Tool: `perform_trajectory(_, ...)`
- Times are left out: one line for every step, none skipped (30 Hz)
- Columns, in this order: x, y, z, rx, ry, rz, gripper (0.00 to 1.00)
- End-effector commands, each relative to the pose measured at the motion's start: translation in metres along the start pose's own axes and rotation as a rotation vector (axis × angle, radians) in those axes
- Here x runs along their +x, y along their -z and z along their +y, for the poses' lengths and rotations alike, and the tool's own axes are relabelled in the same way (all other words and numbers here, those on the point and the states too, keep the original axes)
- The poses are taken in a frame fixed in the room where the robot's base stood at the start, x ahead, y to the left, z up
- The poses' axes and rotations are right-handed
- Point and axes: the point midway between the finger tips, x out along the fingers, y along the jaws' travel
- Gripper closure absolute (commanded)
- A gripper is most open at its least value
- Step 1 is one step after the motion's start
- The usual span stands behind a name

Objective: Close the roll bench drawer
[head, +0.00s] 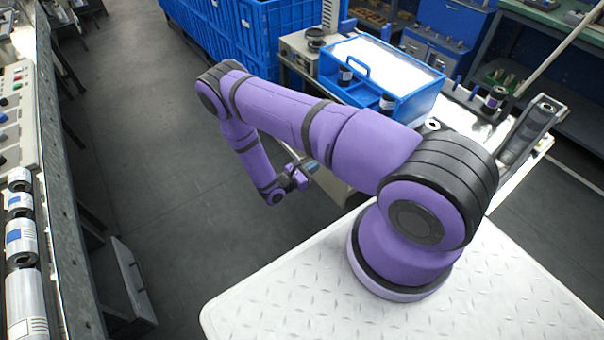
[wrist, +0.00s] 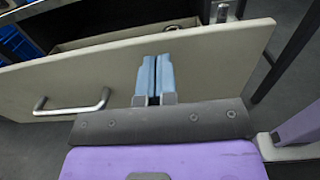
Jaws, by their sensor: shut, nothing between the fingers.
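The drawer's pale grey front panel (wrist: 225,60) spans the wrist view, with a metal bar handle (wrist: 75,108) at its lower left. The drawer stands open: part of its inside shows behind the panel's top edge. My gripper (wrist: 155,62) has its two blue fingers together and empty, in front of the panel to the right of the handle. I cannot tell whether the fingertips touch the panel. In the head view my gripper (head: 297,177) is small and low beside the roll bench, and my arm hides most of the drawer.
A blue box with a clear lid (head: 385,75) and several rolls stand on the roll bench. Blue crates (head: 265,35) are stacked behind. Another bench with rolls (head: 20,240) runs along the left, with a grey open drawer-like part (head: 130,278) below. The floor (head: 150,130) between is clear.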

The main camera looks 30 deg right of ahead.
Motion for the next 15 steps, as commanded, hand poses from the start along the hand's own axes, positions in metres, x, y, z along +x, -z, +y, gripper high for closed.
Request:
perform_trajectory(0.008,0.000,0.000,0.000,0.002,0.000,1.00)
perform_trajectory(0.011,0.000,-0.001,0.000,0.002,0.000,1.00)
perform_trajectory(0.015,0.000,0.000,0.000,0.002,0.000,1.00)
perform_trajectory(0.018,0.000,0.000,0.000,0.002,0.000,1.00)
perform_trajectory(0.021,0.000,0.000,0.000,0.001,0.000,1.00)
perform_trajectory(0.023,0.000,0.000,0.000,0.001,0.000,1.00)
perform_trajectory(0.025,0.000,0.000,0.000,0.001,0.000,1.00)
perform_trajectory(0.026,0.000,0.000,0.000,0.001,0.000,1.00)
perform_trajectory(0.027,0.000,0.000,0.000,0.000,0.000,1.00)
perform_trajectory(0.028,0.000,0.000,0.000,0.000,0.000,1.00)
perform_trajectory(0.029,0.000,0.000,0.000,0.000,0.000,1.00)
perform_trajectory(0.029,0.000,0.000,0.000,0.000,0.000,1.00)
perform_trajectory(0.029,0.000,0.000,0.000,0.000,0.000,1.00)
perform_trajectory(0.029,0.000,0.000,0.000,0.000,0.000,1.00)
perform_trajectory(0.029,0.000,0.000,0.000,0.000,0.000,1.00)
